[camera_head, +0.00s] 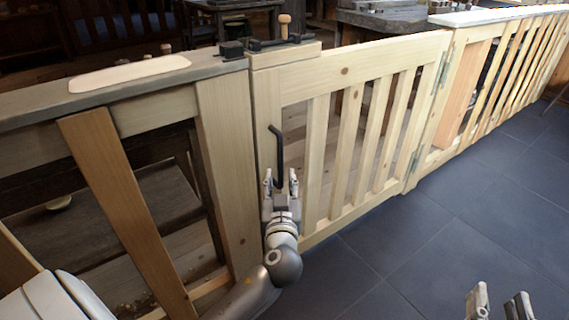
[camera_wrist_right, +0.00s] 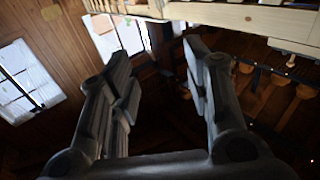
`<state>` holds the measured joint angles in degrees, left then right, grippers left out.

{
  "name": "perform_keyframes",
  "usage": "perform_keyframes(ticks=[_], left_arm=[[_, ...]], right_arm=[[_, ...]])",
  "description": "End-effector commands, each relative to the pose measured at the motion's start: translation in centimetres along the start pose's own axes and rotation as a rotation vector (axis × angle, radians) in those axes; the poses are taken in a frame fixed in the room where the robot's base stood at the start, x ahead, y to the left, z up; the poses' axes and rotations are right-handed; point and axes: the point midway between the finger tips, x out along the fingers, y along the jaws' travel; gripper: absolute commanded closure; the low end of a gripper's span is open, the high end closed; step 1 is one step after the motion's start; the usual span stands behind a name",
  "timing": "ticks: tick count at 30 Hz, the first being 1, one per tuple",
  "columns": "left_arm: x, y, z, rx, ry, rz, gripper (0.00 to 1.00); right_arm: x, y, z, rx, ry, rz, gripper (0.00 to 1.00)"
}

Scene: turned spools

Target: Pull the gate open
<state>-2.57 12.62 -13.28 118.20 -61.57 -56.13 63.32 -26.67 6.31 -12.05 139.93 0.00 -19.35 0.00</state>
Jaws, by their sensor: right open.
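The pale wooden gate (camera_head: 345,72) with upright slats stands in line with the fence, looking closed. Its hinges (camera_head: 443,66) are on the right side. A black bar handle (camera_head: 279,150) is fixed upright on its left stile. My left gripper (camera_head: 280,182) is at the lower end of this handle, fingers apart on either side of it; contact cannot be told. A black latch (camera_head: 268,43) with a wooden knob (camera_head: 285,24) lies on top at the gate's left end. My right gripper (camera_head: 500,300) is open and empty, low at the right, and fills the right wrist view (camera_wrist_right: 160,75).
A fence post (camera_head: 226,150) and a slanted board (camera_head: 125,205) stand left of the gate. A fence panel (camera_head: 500,75) continues to the right. The dark tiled floor (camera_head: 450,220) in front of the gate is clear. Workbenches stand behind.

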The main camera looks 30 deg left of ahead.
Motion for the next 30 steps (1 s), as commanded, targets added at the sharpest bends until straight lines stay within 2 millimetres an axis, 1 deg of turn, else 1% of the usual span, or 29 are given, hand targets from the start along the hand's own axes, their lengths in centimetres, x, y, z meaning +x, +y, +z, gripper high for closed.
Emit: perform_keyframes(ticks=[1, 6, 9, 13, 18, 26, 27, 30], left_arm=[[1.1, -0.1, -0.2, 0.003, 0.005, -0.003, 0.65], [4.4, -0.1, -0.1, 0.005, 0.004, -0.002, 0.65], [6.2, -0.1, 0.0, 0.005, 0.002, -0.001, 0.65], [7.9, 0.0, 0.0, 0.004, 0.001, 0.001, 0.65], [8.9, 0.0, 0.0, 0.003, -0.001, 0.001, 0.65], [9.1, 0.0, 0.1, 0.003, -0.002, 0.001, 0.65], [9.0, 0.0, 0.1, 0.003, -0.002, 0.001, 0.67], [9.0, 0.0, 0.1, 0.003, -0.002, 0.001, 0.8]], right_arm=[[0.0, 0.0, -0.2, 0.0, 0.01, -0.001, 0.55], [0.1, -0.2, -1.2, 0.002, 0.073, -0.004, 0.55], [0.1, -0.3, -2.0, 0.003, 0.118, -0.007, 0.55], [0.0, -0.4, -3.0, 0.004, 0.17, -0.009, 0.55], [-0.1, -0.5, -3.7, 0.005, 0.205, -0.011, 0.55], [-0.1, -0.5, -3.8, 0.005, 0.209, -0.011, 0.55], [-0.1, -0.5, -3.8, 0.005, 0.209, -0.011, 0.55], [-0.1, -0.5, -3.8, 0.005, 0.209, -0.011, 0.55]])
